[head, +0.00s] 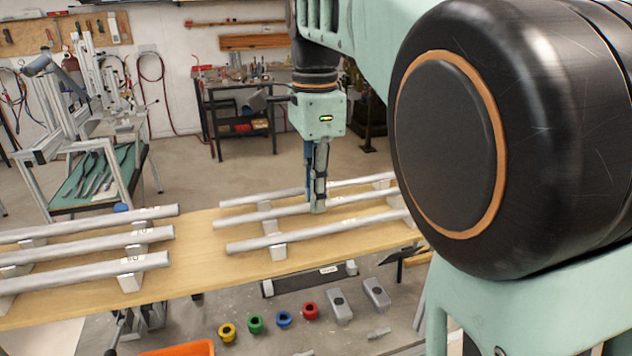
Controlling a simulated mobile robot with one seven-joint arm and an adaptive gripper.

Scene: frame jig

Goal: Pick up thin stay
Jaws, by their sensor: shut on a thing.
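The thin stay appears to be the middle grey tube (275,214) of three in the right-hand set on the wooden board. It lies lengthwise between a back tube (245,200) and a front tube (335,229). My gripper (318,207) points straight down and is shut on this middle tube near its midpoint. The fingers hide a short piece of the tube. I cannot tell whether the tube is touching its support blocks or slightly raised.
Light support blocks (271,227) stand under the tubes on the wooden board (200,250). Another set of tubes (90,238) lies at left. Coloured rings (256,324) and grey blocks (338,306) sit below the front edge. My arm covers the right side.

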